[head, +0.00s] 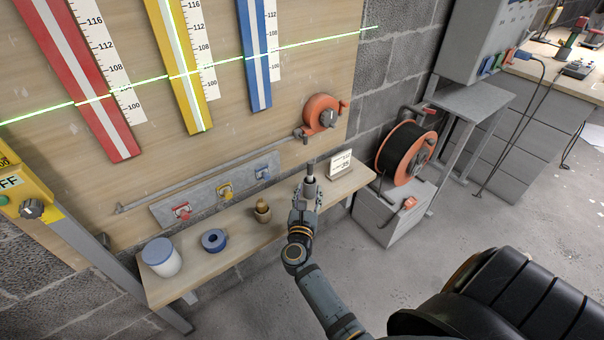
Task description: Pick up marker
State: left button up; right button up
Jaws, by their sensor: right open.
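My right gripper (308,188) is over the narrow wooden shelf (230,238), near its right half. It is open. A slim grey, dark-topped upright piece (311,169) shows at its fingertips. It may be the marker, but I cannot tell whether it stands between the fingers or just behind them. The gripper and wrist hide the shelf there. No other thing in view is clearly a marker. My left gripper is out of view.
The shelf also holds a white jar with a blue lid (162,257), a blue tape roll (214,240), a small brass-coloured piece (262,210) and a white card (340,163). An orange tape reel (321,113) hangs above. A cable reel (405,152) stands right. Floor between is clear.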

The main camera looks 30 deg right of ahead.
aim_at(309, 177)
jog(key=x, duration=0.3)
jog(key=shift+a+f, duration=0.1)
jog(key=shift+f, duration=0.1)
jog(key=shift+w+r, duration=0.1)
jog(key=x, duration=0.5)
jog(key=shift+w+a, duration=0.1)
jog(key=shift+w, duration=0.1)
jog(key=c, duration=0.7)
grip_shut()
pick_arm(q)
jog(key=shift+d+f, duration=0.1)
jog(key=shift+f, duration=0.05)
